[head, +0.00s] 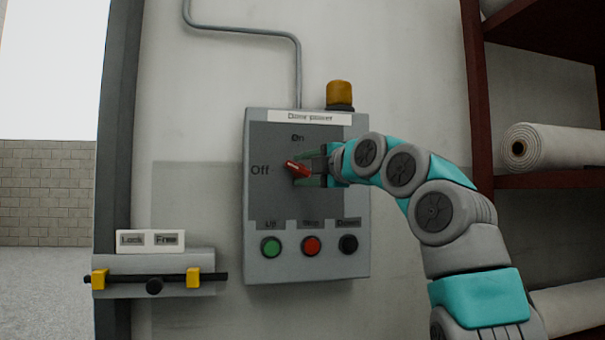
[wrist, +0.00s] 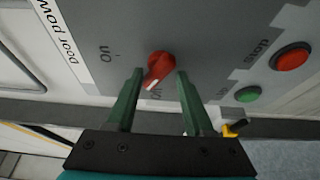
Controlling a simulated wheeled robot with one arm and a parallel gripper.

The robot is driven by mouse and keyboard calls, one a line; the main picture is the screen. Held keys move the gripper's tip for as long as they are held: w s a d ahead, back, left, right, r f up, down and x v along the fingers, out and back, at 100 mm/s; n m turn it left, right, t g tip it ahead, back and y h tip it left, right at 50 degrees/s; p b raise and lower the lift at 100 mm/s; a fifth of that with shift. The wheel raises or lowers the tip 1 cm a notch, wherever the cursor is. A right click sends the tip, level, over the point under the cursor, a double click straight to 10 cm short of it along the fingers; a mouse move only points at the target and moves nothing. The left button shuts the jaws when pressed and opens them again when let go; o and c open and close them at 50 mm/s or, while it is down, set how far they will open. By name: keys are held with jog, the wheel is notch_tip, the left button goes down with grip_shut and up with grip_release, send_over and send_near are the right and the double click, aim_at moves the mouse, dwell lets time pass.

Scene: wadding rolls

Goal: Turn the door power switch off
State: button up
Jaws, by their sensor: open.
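The door power switch is a red rotary knob (head: 295,168) on the grey control box (head: 258,215), between the Off label (head: 260,170) at its left and the On label (head: 298,138) above. In the head view its handle slants up-left, its end on the Off side. In the wrist view the knob (wrist: 161,66) has a white mark at its lower end, close to the partly hidden Off label. My gripper (wrist: 159,72) is open, its green fingers on either side of the knob. I cannot tell whether they touch it. My gripper (head: 305,167) partly covers the panel in the head view.
Green (head: 270,247), red (head: 311,246) and black (head: 348,245) buttons sit below the switch. An amber lamp (head: 340,94) tops the box. A Lock/Free latch bar (head: 155,284) is at lower left. Shelves with a white roll (head: 560,150) stand at right.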

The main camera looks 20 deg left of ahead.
jog(key=b+v, duration=0.1)
jog(key=v, duration=0.5)
jog(key=shift+d+b, duration=0.3)
jog(key=shift+d, duration=0.1)
jog(key=shift+s, duration=0.1)
